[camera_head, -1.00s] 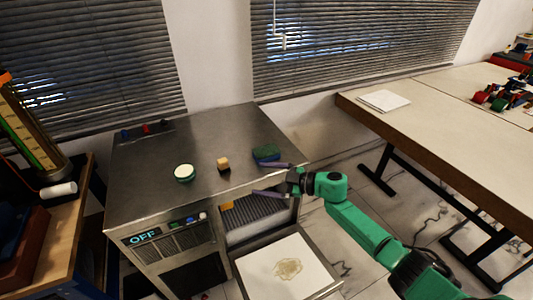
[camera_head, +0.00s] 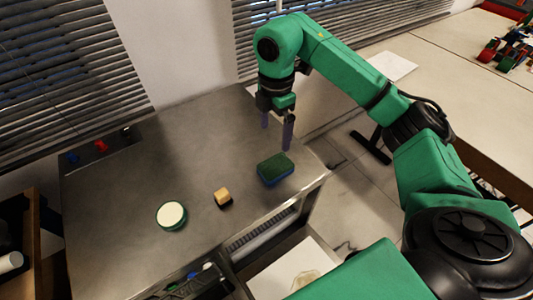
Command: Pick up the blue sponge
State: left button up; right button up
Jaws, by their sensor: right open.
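The blue sponge (camera_head: 275,169) lies on the grey metal top of the rig (camera_head: 130,200), near its right edge. Its upper face is dark green and its sides are blue. My right gripper (camera_head: 276,136) is above and just behind the sponge, pointing down. Its two purple fingers are apart with nothing between them, and they do not appear to touch the sponge. My left gripper is not in view.
A round green item with a cream top (camera_head: 171,215) and a small tan block with a dark base (camera_head: 222,196) stand left of the sponge. An open drawer with a white surface (camera_head: 300,272) is below the front edge. A long table (camera_head: 450,95) stands at right.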

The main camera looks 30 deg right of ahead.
jog(key=p, duration=0.2)
send_over(276, 165)
jog(key=f, duration=0.3)
jog(key=s+f, duration=0.1)
jog(key=f, duration=0.1)
jog(key=shift+f, duration=0.3)
jog(key=f, duration=0.2)
jog(key=f+p, duration=0.1)
jog(key=f, duration=0.1)
jog(key=w+f+p, duration=0.1)
jog(key=f, duration=0.1)
jog(key=shift+f, duration=0.6)
jog(key=shift+c, duration=0.9)
jog(key=c, duration=1)
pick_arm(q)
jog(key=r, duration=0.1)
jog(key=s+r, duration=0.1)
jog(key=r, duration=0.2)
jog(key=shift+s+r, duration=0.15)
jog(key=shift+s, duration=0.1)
